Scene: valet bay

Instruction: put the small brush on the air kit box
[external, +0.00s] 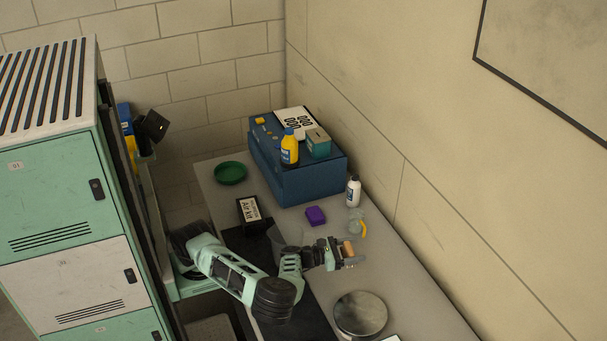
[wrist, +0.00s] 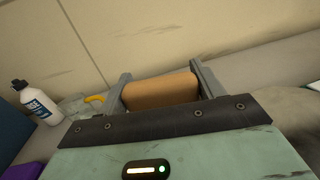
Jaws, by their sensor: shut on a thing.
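The small brush (external: 348,247) shows as a tan wooden block between the fingers of my gripper (external: 352,258). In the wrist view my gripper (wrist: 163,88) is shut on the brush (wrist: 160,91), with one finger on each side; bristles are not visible. The gripper is over the right part of the grey bench.
A purple block (external: 316,215), a white bottle (external: 353,191) and a clear item with a yellow part (external: 359,224) stand behind my gripper. A large blue box (external: 290,181) bearing several items is further back. A round metal dish (external: 360,313) is in front; a green dish (external: 230,173) is back left.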

